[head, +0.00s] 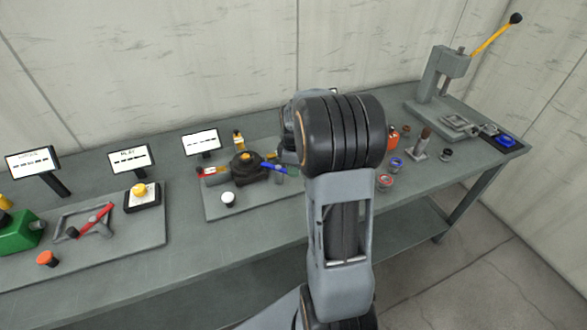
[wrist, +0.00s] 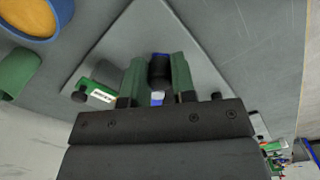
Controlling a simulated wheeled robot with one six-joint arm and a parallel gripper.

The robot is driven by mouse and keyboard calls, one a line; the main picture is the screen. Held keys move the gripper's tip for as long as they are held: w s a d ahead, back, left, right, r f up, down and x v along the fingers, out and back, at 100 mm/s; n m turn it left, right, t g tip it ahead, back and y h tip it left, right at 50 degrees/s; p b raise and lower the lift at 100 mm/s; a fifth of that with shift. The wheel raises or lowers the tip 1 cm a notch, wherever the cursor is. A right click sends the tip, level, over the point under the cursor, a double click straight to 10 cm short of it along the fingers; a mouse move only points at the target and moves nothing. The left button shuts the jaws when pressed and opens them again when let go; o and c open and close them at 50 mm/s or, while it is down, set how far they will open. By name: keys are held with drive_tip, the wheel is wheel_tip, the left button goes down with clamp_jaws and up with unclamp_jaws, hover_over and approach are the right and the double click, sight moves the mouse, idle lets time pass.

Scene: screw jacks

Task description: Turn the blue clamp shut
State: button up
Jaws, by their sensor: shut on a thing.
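In the wrist view my gripper (wrist: 158,88) has its two green-faced fingers closed around a dark, rounded knob (wrist: 160,72). A strip of blue (wrist: 160,54) shows just beyond the knob; I take it as part of the blue clamp, most of which is hidden by the knob and fingers. A grey plate (wrist: 135,35) lies behind them. In the head view my arm hides the gripper and what it holds. A blue lever (head: 275,169) shows left of my arm, beside a dark round body (head: 247,165); I cannot tell whether it belongs to the clamp.
A green piece with a white label (wrist: 101,94) is left of the fingers. A blue-rimmed round thing (wrist: 62,10) and a green cylinder (wrist: 18,72) are at upper left. On the bench, a grey press (head: 447,75) stands at right, and a red lever (head: 95,219) at left.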

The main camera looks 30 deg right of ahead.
drive_tip(key=shift+w+d+r, duration=0.1)
idle(0.5)
drive_tip(key=o, duration=0.9)
wheel_tip(320, 180, up, 14)
drive_tip(key=shift+f+b, duration=0.15)
drive_tip(key=shift+b, duration=0.15)
idle(0.3)
